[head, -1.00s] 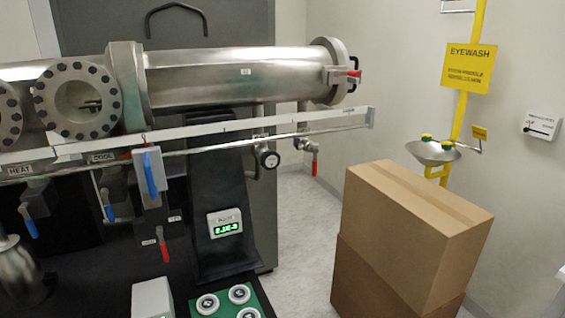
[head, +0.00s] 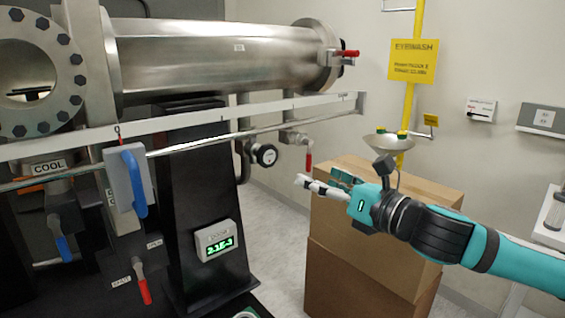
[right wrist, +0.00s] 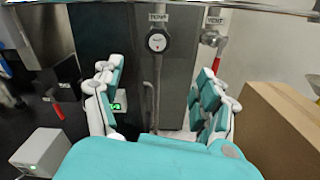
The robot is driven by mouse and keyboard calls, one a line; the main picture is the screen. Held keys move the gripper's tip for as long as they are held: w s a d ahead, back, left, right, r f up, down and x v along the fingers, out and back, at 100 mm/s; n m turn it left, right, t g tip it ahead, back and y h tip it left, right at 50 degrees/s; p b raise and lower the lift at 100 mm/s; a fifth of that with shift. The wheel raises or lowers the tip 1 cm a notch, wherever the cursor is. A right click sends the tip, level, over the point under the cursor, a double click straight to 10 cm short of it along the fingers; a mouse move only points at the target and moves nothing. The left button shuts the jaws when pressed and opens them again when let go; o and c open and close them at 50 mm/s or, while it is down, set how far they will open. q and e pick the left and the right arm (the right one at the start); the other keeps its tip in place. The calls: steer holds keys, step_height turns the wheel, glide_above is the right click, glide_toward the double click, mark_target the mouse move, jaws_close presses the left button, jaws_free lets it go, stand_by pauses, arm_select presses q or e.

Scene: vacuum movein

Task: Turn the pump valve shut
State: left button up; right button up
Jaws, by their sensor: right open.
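The pump valve is a round black knob with a pale face (head: 266,155), on a pipe below the steel rail in the head view. In the right wrist view the knob (right wrist: 157,42) sits under a label that seems to read PUMP. My right gripper (head: 308,184) comes in from the right in the head view, lower and to the right of the knob, apart from it. In the right wrist view the fingers of my right gripper (right wrist: 160,95) are spread, with nothing between them; the knob is ahead, above the gap. My left gripper is not in view.
A red-handled vent valve (head: 308,150) hangs just right of the knob. The steel rail (head: 200,143) runs above. Stacked cardboard boxes (head: 335,230) stand behind my right gripper. A black pedestal (head: 190,200) with a green-lit display (head: 219,243) stands left of the knob.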

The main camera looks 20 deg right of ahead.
steer(key=s, duration=0.1)
steer(key=p, duration=0.5)
glide_toward(270, 157)
steer(key=shift+n, duration=0.4)
steer(key=x, duration=0.9)
steer(key=shift+w+a+r, duration=0.1)
steer(key=shift+a, duration=0.05)
steer(key=shift+w+a, duration=0.15)
steer(key=shift+w, duration=0.45)
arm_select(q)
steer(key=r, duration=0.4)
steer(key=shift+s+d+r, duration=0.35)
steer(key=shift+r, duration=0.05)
arm_select(e)
steer(key=shift+c, duration=0.4)
steer(key=c, duration=1.1)
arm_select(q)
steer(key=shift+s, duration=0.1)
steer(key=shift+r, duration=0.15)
